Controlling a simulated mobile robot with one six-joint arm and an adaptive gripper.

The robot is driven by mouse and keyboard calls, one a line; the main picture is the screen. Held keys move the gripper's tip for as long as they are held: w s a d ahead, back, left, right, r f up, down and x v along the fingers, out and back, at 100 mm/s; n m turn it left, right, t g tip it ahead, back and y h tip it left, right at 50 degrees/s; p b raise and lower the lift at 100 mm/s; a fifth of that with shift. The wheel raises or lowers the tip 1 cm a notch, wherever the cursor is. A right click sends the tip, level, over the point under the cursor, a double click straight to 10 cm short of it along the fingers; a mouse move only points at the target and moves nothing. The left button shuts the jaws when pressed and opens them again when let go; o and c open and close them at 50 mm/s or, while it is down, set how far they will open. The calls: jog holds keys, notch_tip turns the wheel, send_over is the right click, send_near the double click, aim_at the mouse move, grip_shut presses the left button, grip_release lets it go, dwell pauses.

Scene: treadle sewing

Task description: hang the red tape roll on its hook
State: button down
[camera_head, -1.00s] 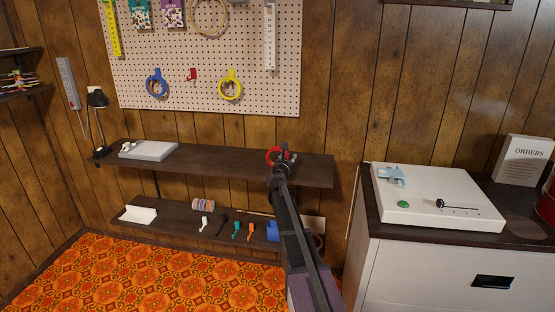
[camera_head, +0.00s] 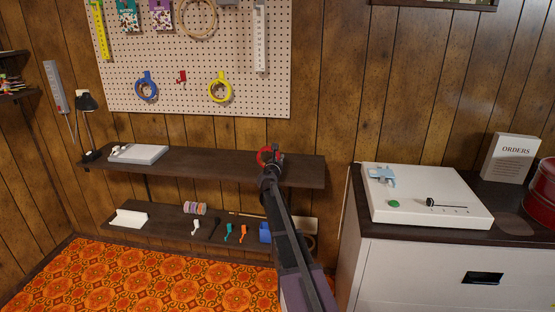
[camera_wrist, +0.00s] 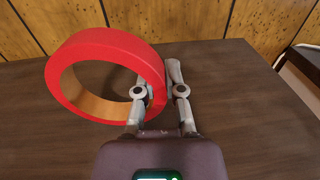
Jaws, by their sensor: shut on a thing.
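The red tape roll (camera_wrist: 105,70) stands on its edge in the wrist view, and my gripper (camera_wrist: 160,85) is shut on the right side of its rim. In the head view the roll (camera_head: 264,155) shows at my gripper (camera_head: 276,153), over the upper shelf (camera_head: 220,165); I cannot tell if it touches the shelf. A small red hook (camera_head: 181,76) is on the pegboard (camera_head: 200,100), bare, between the blue tape roll (camera_head: 146,87) and the yellow tape roll (camera_head: 220,88), which hang on the board.
A grey flat box (camera_head: 138,153) lies at the shelf's left, by a black lamp (camera_head: 86,102). The lower shelf holds several small tools. A white cabinet (camera_head: 440,265) with a white device (camera_head: 425,197) stands right. The shelf's middle is clear.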

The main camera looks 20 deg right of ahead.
jog(key=shift+r+p, duration=1.5)
jog(key=shift+r, duration=0.15)
jog(key=s+a+r+p, duration=0.1)
jog(key=s+a, duration=0.2)
jog(key=s, duration=1.2)
jog(key=shift+s+r, duration=0.2)
jog(key=shift+s, duration=0.2)
